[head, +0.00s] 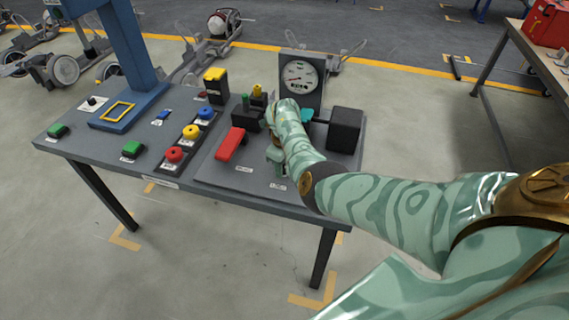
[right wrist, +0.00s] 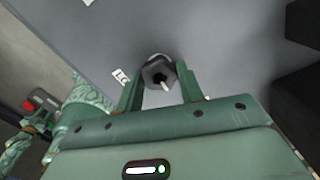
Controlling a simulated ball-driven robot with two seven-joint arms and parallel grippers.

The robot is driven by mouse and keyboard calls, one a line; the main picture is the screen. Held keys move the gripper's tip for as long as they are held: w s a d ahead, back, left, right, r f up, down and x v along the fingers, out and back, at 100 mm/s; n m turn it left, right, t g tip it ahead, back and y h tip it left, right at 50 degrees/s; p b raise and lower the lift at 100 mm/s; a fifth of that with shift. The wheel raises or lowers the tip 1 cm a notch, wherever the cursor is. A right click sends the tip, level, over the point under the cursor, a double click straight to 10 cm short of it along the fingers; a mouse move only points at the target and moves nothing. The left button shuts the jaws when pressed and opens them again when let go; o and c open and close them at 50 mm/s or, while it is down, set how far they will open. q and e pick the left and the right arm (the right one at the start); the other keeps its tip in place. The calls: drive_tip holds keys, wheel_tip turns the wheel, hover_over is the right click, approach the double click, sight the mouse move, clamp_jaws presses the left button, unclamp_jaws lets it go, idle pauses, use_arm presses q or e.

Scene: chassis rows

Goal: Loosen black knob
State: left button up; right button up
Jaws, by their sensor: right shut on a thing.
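The black knob (right wrist: 158,72) is a dark faceted knob with a light pin. In the right wrist view it sits between the fingers of my right gripper (right wrist: 160,90), which is shut on it. In the head view my right gripper (head: 276,142) is over the right part of the grey table, and the hand and forearm hide the knob.
The table (head: 95,150) carries a red lever (head: 230,144), a round gauge (head: 300,76), a black box (head: 344,130) and coloured buttons (head: 190,132). A blue column (head: 130,50) stands at left. A workbench (head: 540,55) is at far right.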

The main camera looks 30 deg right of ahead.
drive_tip(key=n+p, duration=0.1)
drive_tip(key=n, duration=0.5)
drive_tip(key=shift+r+p, duration=0.1)
drive_tip(key=shift+p, duration=0.25)
drive_tip(key=n+p, duration=0.1)
drive_tip(key=n, duration=0.4)
drive_tip(key=shift+a+f+n, duration=0.1)
drive_tip(key=shift+f+n, duration=0.1)
drive_tip(key=shift+n, duration=0.3)
drive_tip(key=o, duration=1)
drive_tip(key=shift+w, duration=0.1)
drive_tip(key=shift+r, duration=0.15)
drive_tip(key=shift+r+p, duration=0.35)
drive_tip(key=shift+r, duration=0.05)
wheel_tip(320, 180, up, 15)
drive_tip(key=p, duration=1.1)
